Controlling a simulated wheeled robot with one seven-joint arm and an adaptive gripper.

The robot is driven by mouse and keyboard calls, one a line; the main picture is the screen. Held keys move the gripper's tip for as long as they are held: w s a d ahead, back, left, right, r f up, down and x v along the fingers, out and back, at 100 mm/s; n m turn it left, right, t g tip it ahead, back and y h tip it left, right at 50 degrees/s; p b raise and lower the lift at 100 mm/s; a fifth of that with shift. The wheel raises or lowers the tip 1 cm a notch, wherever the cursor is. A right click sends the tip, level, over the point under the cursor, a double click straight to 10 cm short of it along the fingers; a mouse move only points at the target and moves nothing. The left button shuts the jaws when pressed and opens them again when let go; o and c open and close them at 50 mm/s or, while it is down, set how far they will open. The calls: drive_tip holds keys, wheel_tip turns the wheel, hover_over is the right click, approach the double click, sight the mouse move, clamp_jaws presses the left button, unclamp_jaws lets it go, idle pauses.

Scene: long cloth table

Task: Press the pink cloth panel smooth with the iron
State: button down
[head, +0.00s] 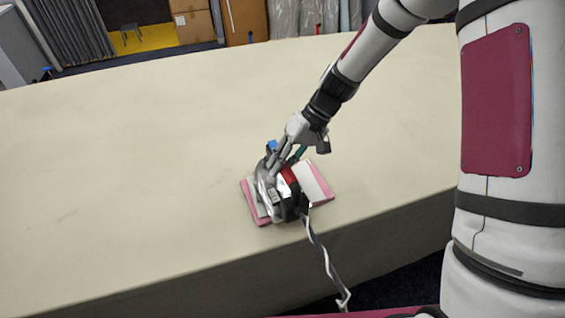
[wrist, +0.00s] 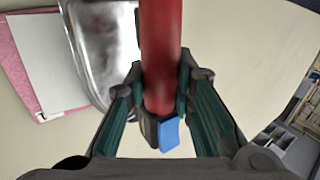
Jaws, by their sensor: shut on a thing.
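The iron (head: 272,193) has a shiny metal body, a red handle and a blue button, and it sits over the pink cloth panel (head: 264,221) near the table's front edge. In the wrist view the iron's metal body (wrist: 105,40) lies beside the pink panel's edge (wrist: 25,80). My gripper (head: 278,168) is shut on the iron's red handle (wrist: 161,55), with a finger on each side of it. A pale, whitish rectangle (head: 316,180) lies on the panel, inside its pink border. Part of the panel is hidden under the iron.
A cord (head: 322,258) runs from the iron down over the table's front edge. The long cream cloth table (head: 130,150) is bare to the left and behind. Cardboard boxes (head: 193,22) and fabric rolls stand beyond the table.

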drive_tip(key=shift+f, duration=0.7)
idle(2.2)
drive_tip(key=shift+r, duration=0.1)
drive_tip(key=shift+r+p, duration=0.65)
drive_tip(key=shift+r, duration=2.9)
